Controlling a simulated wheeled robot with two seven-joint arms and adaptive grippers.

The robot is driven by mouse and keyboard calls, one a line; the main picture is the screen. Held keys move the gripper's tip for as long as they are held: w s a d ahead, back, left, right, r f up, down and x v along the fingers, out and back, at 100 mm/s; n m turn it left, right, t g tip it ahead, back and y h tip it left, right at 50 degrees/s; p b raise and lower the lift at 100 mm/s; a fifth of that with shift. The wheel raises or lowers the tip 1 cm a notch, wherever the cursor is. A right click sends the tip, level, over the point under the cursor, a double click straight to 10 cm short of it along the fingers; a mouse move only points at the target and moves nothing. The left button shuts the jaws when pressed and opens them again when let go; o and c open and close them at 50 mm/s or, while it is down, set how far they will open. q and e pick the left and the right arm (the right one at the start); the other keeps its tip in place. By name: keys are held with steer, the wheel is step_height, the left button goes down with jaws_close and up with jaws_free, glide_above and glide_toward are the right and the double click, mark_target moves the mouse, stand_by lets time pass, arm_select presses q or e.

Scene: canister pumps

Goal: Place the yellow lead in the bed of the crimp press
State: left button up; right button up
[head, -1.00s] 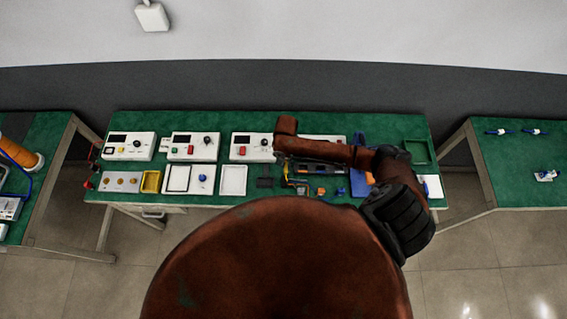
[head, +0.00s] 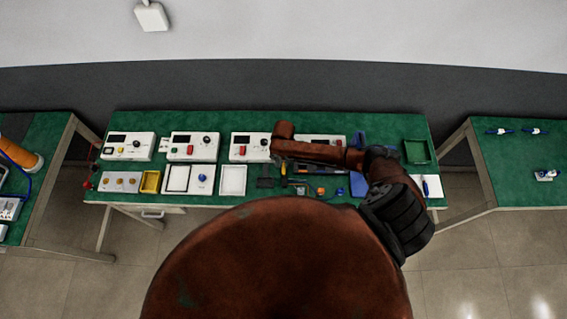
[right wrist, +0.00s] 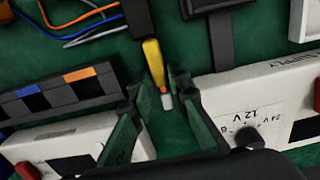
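A yellow lead (right wrist: 153,58) with a pale tip shows in the right wrist view, its upper end against a dark block (right wrist: 138,18). In the head view a small yellow bit (head: 284,168) shows near my gripper. My right gripper (right wrist: 155,86) has its fingers apart, with the lead's lower end between or just beyond the fingertips. I cannot tell whether they touch it. In the head view my right gripper (head: 279,160) is small and mostly hidden by my arm. I cannot make out the crimp press bed for certain. My left gripper is out of view.
Orange, blue and grey wires (right wrist: 95,22) lie by the dark block. A white supply box (right wrist: 255,110) is close to the right finger. A dark strip with coloured blocks (right wrist: 60,92) lies left. White trays (head: 233,180) and a green tray (head: 417,151) stand on the green bench.

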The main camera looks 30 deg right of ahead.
steer(key=o, duration=0.3)
